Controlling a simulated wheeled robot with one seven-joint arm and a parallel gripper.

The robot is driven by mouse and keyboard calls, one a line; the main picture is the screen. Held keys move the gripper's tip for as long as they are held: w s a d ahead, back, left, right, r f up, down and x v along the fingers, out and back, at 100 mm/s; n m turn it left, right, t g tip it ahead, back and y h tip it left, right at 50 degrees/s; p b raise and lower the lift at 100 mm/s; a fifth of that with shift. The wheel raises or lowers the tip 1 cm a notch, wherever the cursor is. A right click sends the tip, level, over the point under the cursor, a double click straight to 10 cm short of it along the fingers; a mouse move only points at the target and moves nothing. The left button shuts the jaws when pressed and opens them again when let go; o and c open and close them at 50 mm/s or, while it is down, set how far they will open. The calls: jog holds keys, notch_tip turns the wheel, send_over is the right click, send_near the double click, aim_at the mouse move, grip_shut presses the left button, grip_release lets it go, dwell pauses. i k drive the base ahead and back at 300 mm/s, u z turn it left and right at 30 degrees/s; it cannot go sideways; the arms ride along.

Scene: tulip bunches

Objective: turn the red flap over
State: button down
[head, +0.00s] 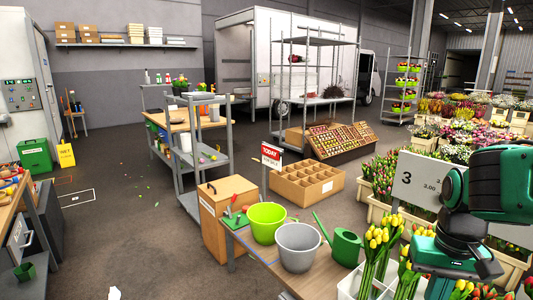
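A small sign (271,157) stands on a thin post in the middle of the head view. Its upper part is a red panel (272,151) reading "TODAY", with a white part carrying small lettering below. It is the only red flap-like piece I can make out; whether it is hinged is too small to tell.
A wooden table (262,262) in front holds a lime bucket (266,222), a grey bucket (298,247) and a green watering can (345,246). A divided cardboard box (308,183) stands behind. A price board (418,180) and tulip crates crowd the right. Floor at left is open.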

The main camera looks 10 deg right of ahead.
aim_at(271, 152)
jog(key=u, duration=0.6)
jog(key=i, duration=1.05)
jog(key=u, duration=0.55)
jog(key=i, duration=1.2)
jog(key=z, duration=0.9)
jog(key=i, duration=1.1)
jog(key=z, duration=0.8)
